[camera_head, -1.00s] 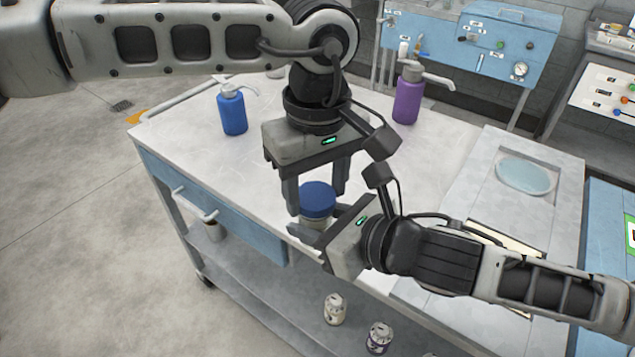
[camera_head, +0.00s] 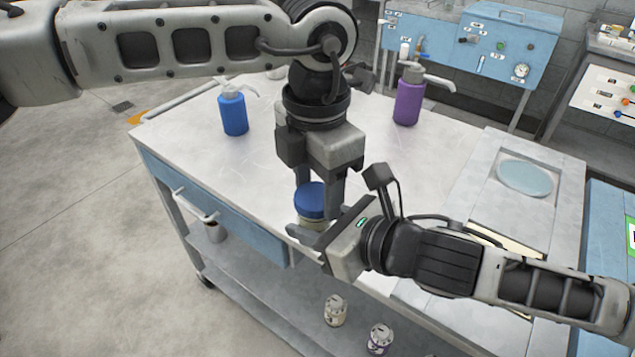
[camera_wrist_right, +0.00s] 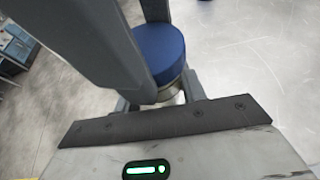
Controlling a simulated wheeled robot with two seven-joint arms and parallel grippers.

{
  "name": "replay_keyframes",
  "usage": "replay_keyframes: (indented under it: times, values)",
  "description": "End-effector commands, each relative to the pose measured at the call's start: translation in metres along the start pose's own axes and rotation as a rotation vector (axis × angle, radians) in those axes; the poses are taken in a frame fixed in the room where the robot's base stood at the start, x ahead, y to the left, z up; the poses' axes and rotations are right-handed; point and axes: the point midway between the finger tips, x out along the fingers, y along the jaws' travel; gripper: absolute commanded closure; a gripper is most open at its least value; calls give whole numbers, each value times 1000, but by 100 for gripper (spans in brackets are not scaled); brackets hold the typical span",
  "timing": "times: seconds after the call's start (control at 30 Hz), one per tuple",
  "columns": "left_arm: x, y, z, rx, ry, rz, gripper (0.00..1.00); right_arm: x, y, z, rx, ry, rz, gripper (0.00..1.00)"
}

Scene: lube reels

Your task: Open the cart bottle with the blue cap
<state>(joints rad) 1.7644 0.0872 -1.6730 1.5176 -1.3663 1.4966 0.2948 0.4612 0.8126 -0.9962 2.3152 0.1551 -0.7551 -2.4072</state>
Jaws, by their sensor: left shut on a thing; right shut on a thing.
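The cart bottle's blue cap (camera_head: 311,200) sits on top of its pale body (camera_head: 313,224), upright near the cart's front edge. My left gripper (camera_head: 319,192) comes down from above and is shut on the cap, its fingers on opposite sides. My right gripper (camera_head: 316,230) comes in from the right, lower down, and is shut on the body below the cap. In the right wrist view the cap (camera_wrist_right: 161,52) shows beside the large dark left fingers, with a sliver of the body beneath. Most of the body is hidden.
A blue pump bottle (camera_head: 233,110) and a purple pump bottle (camera_head: 408,98) stand farther back on the cart top (camera_head: 200,150). Two small containers (camera_head: 335,310) (camera_head: 380,338) are on the lower shelf. A round pale dish (camera_head: 524,177) lies at the right.

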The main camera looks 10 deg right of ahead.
Motion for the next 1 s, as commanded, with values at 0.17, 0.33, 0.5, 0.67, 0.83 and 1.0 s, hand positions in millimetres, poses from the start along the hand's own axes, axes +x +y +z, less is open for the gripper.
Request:
replay_keyframes:
  times: [0.17, 0.33, 0.5, 0.67, 0.83, 1.0]
  values:
    - [-3, 5, 4, -28, -19, 8, 76, -1, 7, 0, -8, -3, 18, 100]
    - [-3, 5, 3, -29, -18, 9, 30, -1, 7, 0, -9, -2, 16, 100]
    - [-2, 3, 3, -23, -15, 5, 27, -1, 5, 0, -7, -2, 12, 100]
    - [-1, 2, 2, -18, -12, 1, 27, 0, 3, 0, -7, -2, 7, 100]
    - [0, 0, 2, -14, -8, -2, 27, 0, 1, 0, -7, -1, 2, 100]
    - [-1, -1, 1, -10, -4, -3, 27, 0, 0, 0, -8, -1, -2, 100]
